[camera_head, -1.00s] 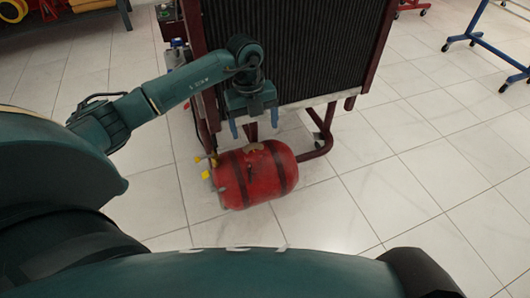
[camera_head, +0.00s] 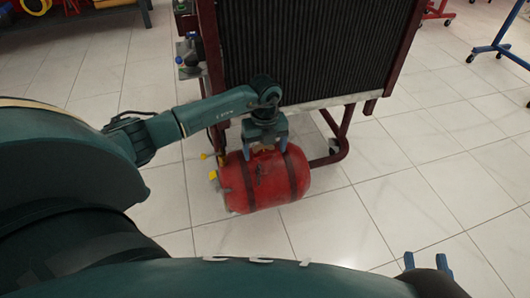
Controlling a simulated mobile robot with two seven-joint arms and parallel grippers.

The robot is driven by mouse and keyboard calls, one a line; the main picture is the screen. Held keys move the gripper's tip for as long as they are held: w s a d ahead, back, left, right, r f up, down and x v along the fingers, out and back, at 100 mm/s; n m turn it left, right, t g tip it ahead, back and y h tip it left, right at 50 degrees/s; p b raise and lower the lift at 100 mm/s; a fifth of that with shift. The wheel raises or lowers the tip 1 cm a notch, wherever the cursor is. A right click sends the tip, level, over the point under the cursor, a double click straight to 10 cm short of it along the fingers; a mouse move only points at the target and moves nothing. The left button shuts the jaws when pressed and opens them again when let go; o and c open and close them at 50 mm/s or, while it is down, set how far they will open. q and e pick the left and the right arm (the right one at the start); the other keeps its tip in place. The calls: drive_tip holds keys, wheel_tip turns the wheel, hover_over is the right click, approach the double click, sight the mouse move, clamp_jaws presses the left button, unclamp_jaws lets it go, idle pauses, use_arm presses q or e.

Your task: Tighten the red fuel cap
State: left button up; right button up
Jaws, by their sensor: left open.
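A red cylindrical tank (camera_head: 276,186) with dark bands lies on its side on the floor in front of the engine stand. Yellow fittings (camera_head: 213,175) show at its left end. I cannot make out a separate red fuel cap; the top of the tank is partly hidden by my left gripper. My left gripper (camera_head: 265,152) is open, pointing down, with its blue fingertips apart over the upper side of the tank. I cannot tell whether they touch it. My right gripper (camera_head: 425,262) shows only its blue fingertips, apart and empty, at the bottom right, far from the tank.
The engine stand has a dark radiator (camera_head: 310,50) and a dark red frame (camera_head: 343,135) directly behind the tank. A blue wheeled stand (camera_head: 500,40) is at the upper right. The tiled floor (camera_head: 420,165) to the right is clear.

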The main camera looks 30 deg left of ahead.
use_arm(q)
drive_tip(key=shift+f, duration=0.45)
drive_tip(key=c, duration=1)
